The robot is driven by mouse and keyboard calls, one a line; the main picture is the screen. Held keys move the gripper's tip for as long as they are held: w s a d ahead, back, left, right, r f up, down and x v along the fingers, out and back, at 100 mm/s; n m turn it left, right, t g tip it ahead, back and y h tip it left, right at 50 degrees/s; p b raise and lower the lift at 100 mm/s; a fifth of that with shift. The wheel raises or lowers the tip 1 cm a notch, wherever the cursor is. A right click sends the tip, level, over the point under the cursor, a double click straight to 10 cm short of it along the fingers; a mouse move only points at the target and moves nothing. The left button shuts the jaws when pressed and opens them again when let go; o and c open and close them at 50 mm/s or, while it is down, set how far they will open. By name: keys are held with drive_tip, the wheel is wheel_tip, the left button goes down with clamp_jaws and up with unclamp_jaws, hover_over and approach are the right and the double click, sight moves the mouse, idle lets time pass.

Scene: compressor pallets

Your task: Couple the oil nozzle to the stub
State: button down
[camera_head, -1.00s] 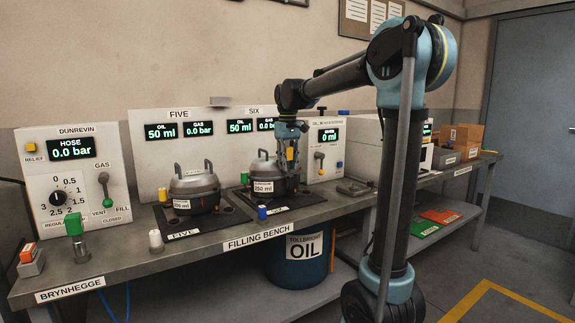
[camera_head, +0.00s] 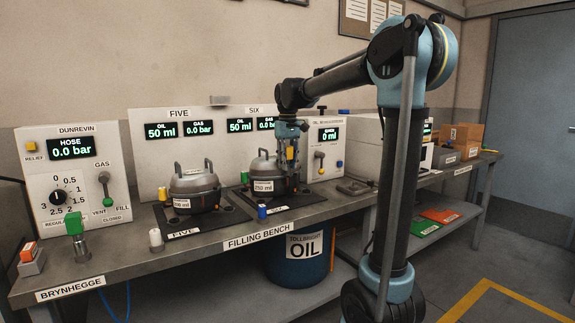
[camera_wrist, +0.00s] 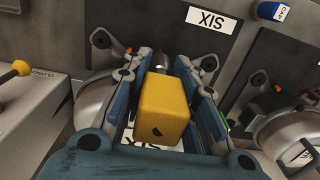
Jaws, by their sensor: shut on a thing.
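The oil nozzle is a yellow block with a metal end (camera_wrist: 163,102). My gripper (camera_wrist: 168,85) is shut on it, with a dark blue finger along each side. A second compressor (camera_head: 193,188) stands on the station five mat to the left.
The oil console (camera_head: 329,135) reads 0 ml, right of the gripper. A blue cap (camera_head: 262,212) stands at the mat's front edge. A white cap (camera_head: 156,239) and a green-handled fitting (camera_head: 76,230) stand farther left on the bench (camera_head: 125,262).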

drive_tip(key=shift+f, duration=1.45)
idle(0.5)
drive_tip(key=c, duration=1.2)
unclamp_jaws()
wheel_tip(320, 180, up, 12)
drive_tip(key=shift+w+f, duration=0.1)
drive_tip(key=s+d+f+m+t, duration=0.1)
drive_tip(key=s+d+f+m, duration=0.1)
drive_tip(key=s+d+f, duration=0.85)
drive_tip(key=s+d+f+m+t, duration=0.1)
drive_tip(key=s+d+f+m, duration=0.2)
drive_tip(key=s+d+f, duration=0.7)
drive_tip(key=s+f+m, duration=0.1)
drive_tip(key=s+f, duration=1)
drive_tip(key=f, duration=0.2)
drive_tip(key=shift+s+d+m, duration=0.2)
drive_tip(key=shift+d+m, duration=0.1)
drive_tip(key=shift+d, duration=0.05)
